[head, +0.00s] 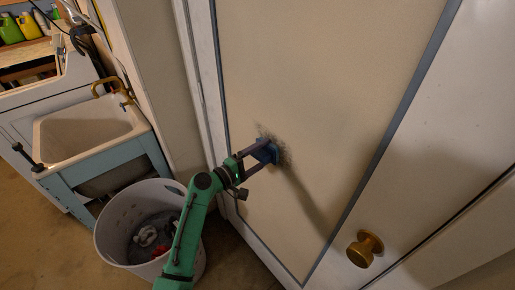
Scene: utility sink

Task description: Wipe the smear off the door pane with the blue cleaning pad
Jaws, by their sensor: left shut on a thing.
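The door pane (330,60) is a cream panel framed by grey-blue strips. A dark smear (286,157) shows on it, around the far end of my left gripper. My left gripper (259,158) is shut on the blue cleaning pad (267,152), which is at the pane over part of the smear. Whether the pad presses on the pane is hard to tell. The gripper and pad hide some of the smear. My right gripper is not in view.
A brass door knob (365,249) sticks out at the lower right. A white basket (118,224) with cloths stands on the floor below my left arm. A utility sink (90,128) with a brass tap stands at the left, with bottles (28,26) behind.

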